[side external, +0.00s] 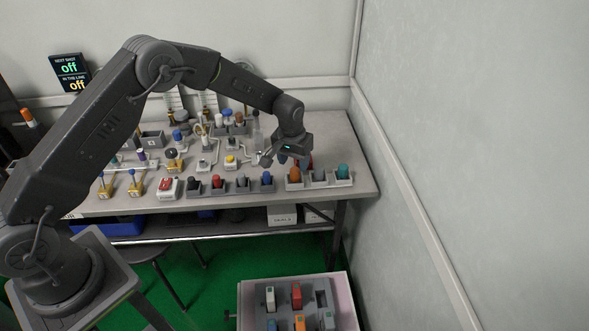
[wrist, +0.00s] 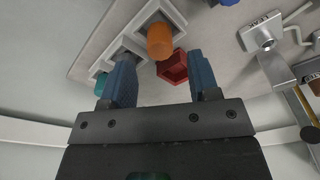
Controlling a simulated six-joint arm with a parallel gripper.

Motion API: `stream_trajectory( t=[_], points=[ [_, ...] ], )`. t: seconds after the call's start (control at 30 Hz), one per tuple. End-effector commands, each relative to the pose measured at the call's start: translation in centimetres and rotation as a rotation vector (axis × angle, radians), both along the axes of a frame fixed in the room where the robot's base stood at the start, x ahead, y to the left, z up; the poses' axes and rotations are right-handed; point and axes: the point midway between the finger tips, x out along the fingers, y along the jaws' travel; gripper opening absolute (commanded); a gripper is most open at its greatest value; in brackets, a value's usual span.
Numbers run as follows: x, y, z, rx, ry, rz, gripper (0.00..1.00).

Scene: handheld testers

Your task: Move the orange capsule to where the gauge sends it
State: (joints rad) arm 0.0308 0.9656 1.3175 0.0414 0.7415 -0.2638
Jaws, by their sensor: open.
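The orange capsule (side external: 295,174) stands in the left slot of a grey three-slot holder (side external: 318,184) at the bench's right front. In the wrist view the orange capsule (wrist: 160,40) shows between and beyond my fingertips, with a gap on both sides. My gripper (side external: 284,158) is open and empty, pointing down just above and behind the holder. Its two blue fingers show in the wrist view (wrist: 161,62). A teal capsule (side external: 342,170) is in the right slot. I cannot clearly make out which instrument is the gauge or read it.
A red open container (wrist: 174,66) sits close beside the orange capsule. A device labelled LEAK (wrist: 262,36) stands to the right. A row of dark, red and blue-topped pieces (side external: 217,182) lies left of the holder.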

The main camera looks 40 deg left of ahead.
Motion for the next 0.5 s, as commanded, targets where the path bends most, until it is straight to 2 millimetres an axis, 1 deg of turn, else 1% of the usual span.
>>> stream_trajectory(
  t=[0.03,0.23,0.33,0.5],
  points=[
    [-0.1,-0.1,1.4,0.000,-0.005,0.000,0.56],
    [-0.6,-0.2,5.2,0.000,-0.004,0.000,0.56],
    [-0.7,-0.2,6.4,-0.001,-0.002,0.000,0.56],
    [-0.9,-0.2,7.4,0.000,0.000,0.000,0.56]
  ],
)
